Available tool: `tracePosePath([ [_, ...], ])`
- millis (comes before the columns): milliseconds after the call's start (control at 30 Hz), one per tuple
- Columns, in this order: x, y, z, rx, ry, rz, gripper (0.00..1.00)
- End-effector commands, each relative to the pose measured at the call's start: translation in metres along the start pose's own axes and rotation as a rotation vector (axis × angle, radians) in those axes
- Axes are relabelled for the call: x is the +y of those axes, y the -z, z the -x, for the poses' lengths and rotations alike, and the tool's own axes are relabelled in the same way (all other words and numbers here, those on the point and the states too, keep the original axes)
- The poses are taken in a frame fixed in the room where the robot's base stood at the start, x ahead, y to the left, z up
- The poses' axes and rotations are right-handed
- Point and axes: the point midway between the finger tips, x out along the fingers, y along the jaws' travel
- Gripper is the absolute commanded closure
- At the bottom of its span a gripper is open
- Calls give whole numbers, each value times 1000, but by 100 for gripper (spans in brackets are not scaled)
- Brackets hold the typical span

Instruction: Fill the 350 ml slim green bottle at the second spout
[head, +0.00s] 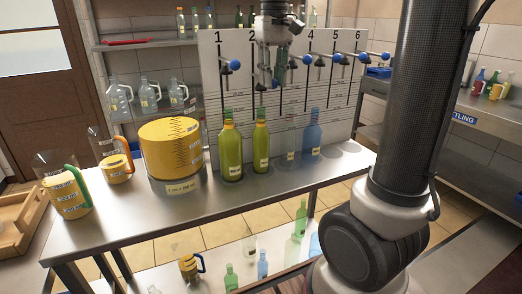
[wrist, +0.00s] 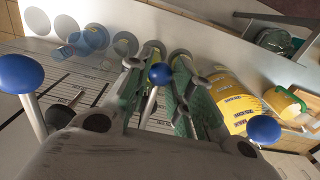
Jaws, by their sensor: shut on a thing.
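Two green bottles stand side by side on the steel counter. The slimmer one (head: 261,148) is on the right, below the second spout; the wider one (head: 230,155) is on the left. Both are upright and look yellowish green; their labels are too small to read.
A clear bottle (head: 291,142) and a blue bottle (head: 312,137) stand to the right. A yellow measuring drum (head: 170,150) and jugs (head: 70,193) stand to the left. Blue-knobbed levers (head: 235,65) of neighbouring spouts stick out from the numbered board (head: 222,95).

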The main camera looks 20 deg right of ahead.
Motion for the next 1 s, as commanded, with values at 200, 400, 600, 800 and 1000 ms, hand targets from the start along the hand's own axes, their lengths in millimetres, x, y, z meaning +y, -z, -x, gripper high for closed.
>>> tracePosePath([
  [200,0,1,23,4,0,0,93],
  [400,0,1,43,4,0,0,93],
  [600,0,1,53,2,0,0,65],
  [800,0,0,53,1,0,0,52],
  [1000,0,0,55,1,0,0,52],
])
